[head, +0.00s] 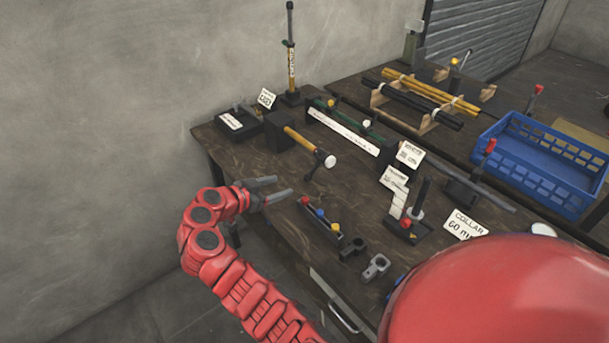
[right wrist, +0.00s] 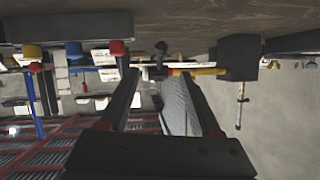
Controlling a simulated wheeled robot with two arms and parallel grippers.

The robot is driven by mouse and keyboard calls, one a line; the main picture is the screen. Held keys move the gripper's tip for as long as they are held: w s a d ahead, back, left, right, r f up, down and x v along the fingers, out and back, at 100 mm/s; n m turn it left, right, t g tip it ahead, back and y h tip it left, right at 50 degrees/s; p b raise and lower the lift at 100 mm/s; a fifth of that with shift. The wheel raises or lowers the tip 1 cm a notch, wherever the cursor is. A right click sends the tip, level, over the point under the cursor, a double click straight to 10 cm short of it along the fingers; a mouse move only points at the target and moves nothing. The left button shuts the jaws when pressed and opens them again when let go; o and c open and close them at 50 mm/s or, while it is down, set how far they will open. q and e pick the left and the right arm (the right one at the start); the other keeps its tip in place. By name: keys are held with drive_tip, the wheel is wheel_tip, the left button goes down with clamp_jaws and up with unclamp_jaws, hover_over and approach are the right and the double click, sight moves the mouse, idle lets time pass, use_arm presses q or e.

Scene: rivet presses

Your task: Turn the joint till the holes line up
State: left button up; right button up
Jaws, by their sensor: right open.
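A yellow tube (head: 299,138) sticks out of a black block (head: 281,128) near the left side of the dark table. A joint with a pale round face (head: 329,161) is at its free end, with a dark part slanting down from it. In the right wrist view, which looks upside down, the yellow tube (right wrist: 200,72), block (right wrist: 238,57) and dark joint end (right wrist: 160,48) show beyond the fingers. The holes are too small to make out. My right gripper (head: 283,186) is open and empty, left of the joint and apart from it. My left gripper is not in view.
A rack with red, blue and yellow knobs (head: 320,217) and grey clevis pieces (head: 376,267) lie at the near edge. A long green-and-white gauge (head: 345,126) lies behind the joint. A blue crate (head: 540,160) stands right. The wall is close on the left.

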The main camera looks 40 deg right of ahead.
sight(305, 177)
drive_tip(key=p+x, duration=0.2)
drive_tip(key=x, duration=1)
drive_tip(key=shift+w+d+f, duration=0.15)
drive_tip(key=shift+w+d, duration=0.05)
drive_tip(key=shift+d, duration=0.05)
clamp_jaws()
idle(0.9)
